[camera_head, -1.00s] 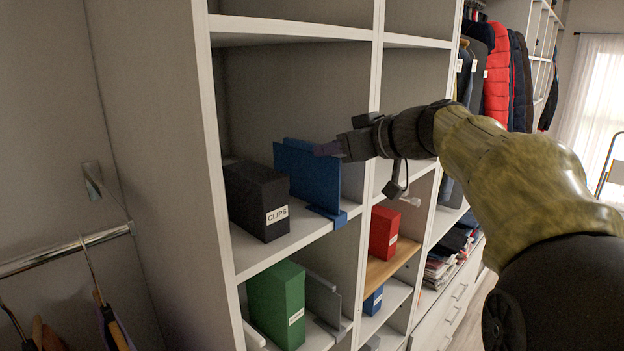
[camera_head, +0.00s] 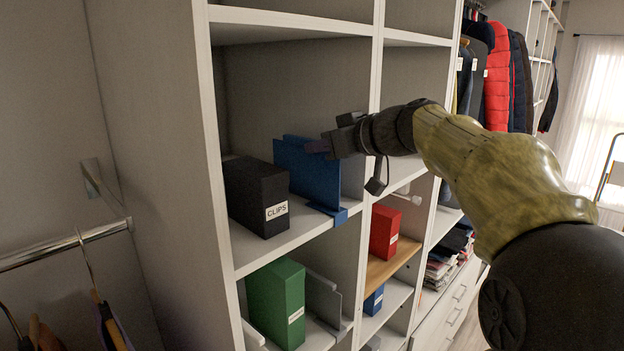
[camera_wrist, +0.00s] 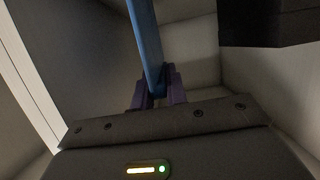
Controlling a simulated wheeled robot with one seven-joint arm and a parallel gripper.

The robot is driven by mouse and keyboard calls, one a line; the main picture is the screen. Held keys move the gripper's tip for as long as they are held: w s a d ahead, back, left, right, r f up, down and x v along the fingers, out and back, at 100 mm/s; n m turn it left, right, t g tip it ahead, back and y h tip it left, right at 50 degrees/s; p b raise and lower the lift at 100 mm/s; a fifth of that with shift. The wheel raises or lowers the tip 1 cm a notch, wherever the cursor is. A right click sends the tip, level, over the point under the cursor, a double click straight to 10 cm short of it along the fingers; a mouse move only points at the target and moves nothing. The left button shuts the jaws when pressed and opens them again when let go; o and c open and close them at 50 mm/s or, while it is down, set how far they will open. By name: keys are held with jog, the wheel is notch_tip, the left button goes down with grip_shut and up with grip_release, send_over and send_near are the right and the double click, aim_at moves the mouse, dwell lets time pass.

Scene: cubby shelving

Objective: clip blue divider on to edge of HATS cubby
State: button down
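The blue divider (camera_head: 312,176) stands upright in the cubby beside the black CLIPS box (camera_head: 257,197). Its foot (camera_head: 337,212) sits at the shelf's front edge. A second blue panel edge shows just behind its top. My gripper (camera_head: 317,146) is at the divider's upper front corner, reaching in from the right. In the wrist view, the blue divider (camera_wrist: 147,40) runs between the two purple fingertips (camera_wrist: 158,92). Whether both fingers press on it cannot be told. I see no HATS label in these frames.
Below stand a green box (camera_head: 277,302) and a grey divider (camera_head: 322,298). A red box (camera_head: 384,232) stands on a wooden shelf (camera_head: 392,262) to the right, with a small blue box (camera_head: 373,300) under it. The cubby above the divider is open space.

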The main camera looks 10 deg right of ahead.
jog(key=shift+s+d+b, duration=0.15)
jog(key=shift+b, duration=0.15)
jog(key=shift+s+d+b, duration=0.6)
jog(key=shift+s+b, duration=0.25)
jog(key=shift+s, duration=0.05)
jog(key=shift+s+d+b, duration=0.6)
jog(key=shift+s+b, duration=0.2)
jog(key=shift+s, duration=0.1)
jog(key=shift+r, duration=0.1)
jog(key=shift+w, duration=0.1)
jog(key=shift+w+a+r+p, duration=0.1)
jog(key=shift+w+a+p, duration=0.65)
jog(key=shift+w+p, duration=0.3)
jog(key=shift+w+a, duration=0.15)
jog(key=shift+w, duration=0.05)
jog(key=shift+f, duration=0.2)
